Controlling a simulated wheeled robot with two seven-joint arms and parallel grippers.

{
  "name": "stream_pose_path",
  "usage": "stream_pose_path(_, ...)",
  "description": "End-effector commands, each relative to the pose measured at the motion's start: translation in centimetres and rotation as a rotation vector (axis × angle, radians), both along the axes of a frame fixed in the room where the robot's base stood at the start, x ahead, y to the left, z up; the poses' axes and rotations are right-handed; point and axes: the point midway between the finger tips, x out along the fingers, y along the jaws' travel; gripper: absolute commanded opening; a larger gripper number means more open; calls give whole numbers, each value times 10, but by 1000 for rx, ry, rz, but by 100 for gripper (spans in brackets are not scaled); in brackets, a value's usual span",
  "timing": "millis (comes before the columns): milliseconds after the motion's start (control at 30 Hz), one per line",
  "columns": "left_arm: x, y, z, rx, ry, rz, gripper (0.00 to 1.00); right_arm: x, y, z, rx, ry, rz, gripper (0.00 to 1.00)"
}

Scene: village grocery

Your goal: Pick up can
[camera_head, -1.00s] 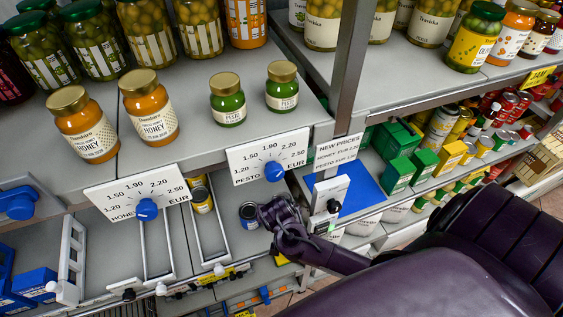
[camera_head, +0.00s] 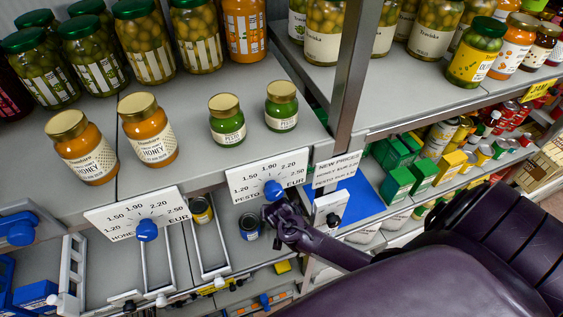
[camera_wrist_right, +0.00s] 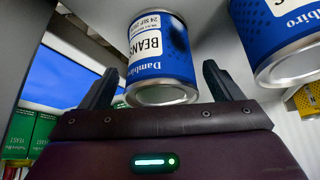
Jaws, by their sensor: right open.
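My right gripper (camera_head: 272,216) reaches in from the right, below the pesto price dial. It is open. A small blue can (camera_head: 249,227) stands on the lower shelf just left of it in the head view. A second blue can (camera_wrist_right: 282,35) is at the right of that view, outside the fingers. My left gripper is not in view.
The upper shelf (camera_head: 200,150) overhangs the can, with honey jars (camera_head: 150,130) and pesto jars (camera_head: 227,120) on it. Price boards (camera_head: 268,178) hang at its edge. A metal post (camera_head: 345,90) and a blue panel (camera_head: 350,200) are close to my right arm. White rail frames (camera_head: 215,240) lie left of the can.

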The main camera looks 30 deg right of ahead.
Motion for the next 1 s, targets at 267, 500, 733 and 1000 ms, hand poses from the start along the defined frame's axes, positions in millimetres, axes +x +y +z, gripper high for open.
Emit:
stream_pose_path(267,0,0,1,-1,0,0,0,3,-2,-6,1,-1,0,85)
stream_pose_path(500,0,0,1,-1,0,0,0,2,-2,-6,1,-1,0,63)
stream_pose_path(733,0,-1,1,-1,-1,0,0,2,-2,-6,1,-1,0,33)
stream_pose_path(1000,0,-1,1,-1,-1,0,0,3,-2,-5,1,-2,0,30)
